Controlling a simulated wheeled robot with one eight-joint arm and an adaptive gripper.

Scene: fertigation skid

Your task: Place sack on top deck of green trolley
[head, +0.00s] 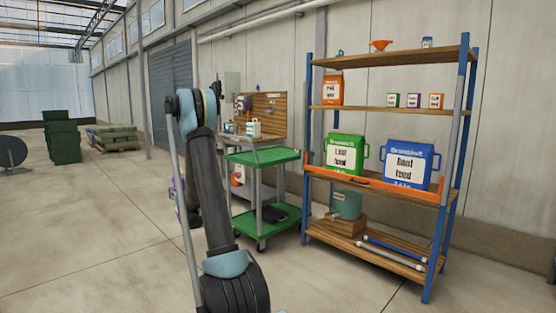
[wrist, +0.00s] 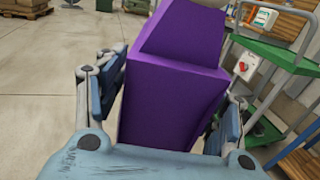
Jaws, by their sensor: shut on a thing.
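A purple sack (wrist: 170,95), boxy in shape, fills the middle of the wrist view. My gripper (wrist: 172,92) is shut on it, with one finger on each side. In the head view only a purple sliver (head: 178,196) shows beside my arm, which hides the rest. The green trolley (head: 262,156) stands right of my arm, with a bare-looking top deck and a lower deck. It also shows at the right of the wrist view (wrist: 272,54), apart from the sack.
A blue-post shelf rack (head: 390,182) right of the trolley holds a green sack (head: 346,153) and a blue sack (head: 408,163). A workbench (head: 270,128) with bottles stands behind the trolley. Floor at left is open, with green bins (head: 61,137) and a loaded pallet (head: 113,138) farther back.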

